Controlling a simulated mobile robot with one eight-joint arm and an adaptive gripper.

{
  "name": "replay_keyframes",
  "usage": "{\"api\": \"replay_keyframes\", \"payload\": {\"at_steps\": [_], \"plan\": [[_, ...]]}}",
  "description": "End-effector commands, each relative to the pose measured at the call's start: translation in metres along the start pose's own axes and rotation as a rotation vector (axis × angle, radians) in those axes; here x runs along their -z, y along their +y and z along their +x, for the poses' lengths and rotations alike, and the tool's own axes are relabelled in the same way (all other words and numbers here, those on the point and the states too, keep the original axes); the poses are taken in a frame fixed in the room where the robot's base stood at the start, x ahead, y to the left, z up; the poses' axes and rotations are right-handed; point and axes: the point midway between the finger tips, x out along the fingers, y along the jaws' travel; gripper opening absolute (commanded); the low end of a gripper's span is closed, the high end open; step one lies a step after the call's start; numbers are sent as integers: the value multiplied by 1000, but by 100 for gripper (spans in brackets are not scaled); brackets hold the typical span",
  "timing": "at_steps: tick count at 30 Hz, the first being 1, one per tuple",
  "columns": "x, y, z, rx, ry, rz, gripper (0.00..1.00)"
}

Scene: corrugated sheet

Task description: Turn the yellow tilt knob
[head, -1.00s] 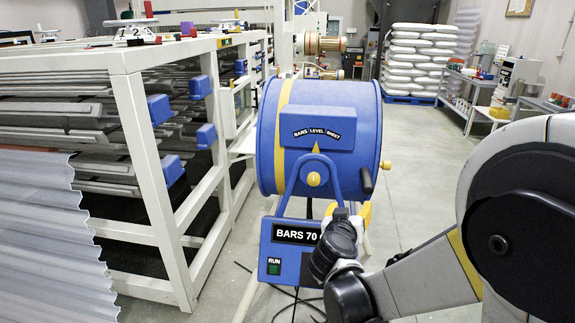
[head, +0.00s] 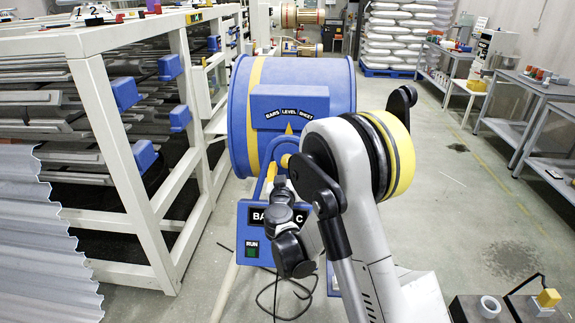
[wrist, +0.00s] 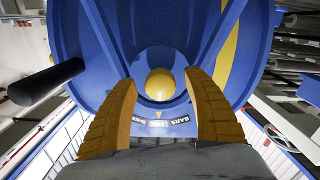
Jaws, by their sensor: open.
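The round yellow tilt knob (wrist: 160,86) sits on the face of the blue drum (wrist: 85,50), centred in the wrist view. My gripper (wrist: 160,78) is open, with one orange finger to the left of the knob and one to the right. Gaps show between the knob and both fingers; how far the tips are from it in depth I cannot tell. In the head view the drum (head: 342,85) stands in mid-picture, and my arm hides much of its lower right and most of the knob.
A black handle (wrist: 45,80) sticks out left of the knob in the wrist view. A white rack (head: 110,140) with grey bars and blue end caps stands left of the drum. A corrugated sheet (head: 45,240) is at lower left. Grey benches (head: 510,100) stand at the right beyond open floor.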

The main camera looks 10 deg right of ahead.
Motion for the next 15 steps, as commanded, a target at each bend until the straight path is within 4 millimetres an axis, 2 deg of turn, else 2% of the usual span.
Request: {"api": "replay_keyframes", "payload": {"at_steps": [4, 13, 14, 15], "plan": [[0, 0, 13, 0, 0, 0, 60], [0, 0, 16, 0, 0, 0, 60], [0, 0, 16, 0, 0, 0, 56], [0, 0, 16, 0, 0, 0, 43]]}}
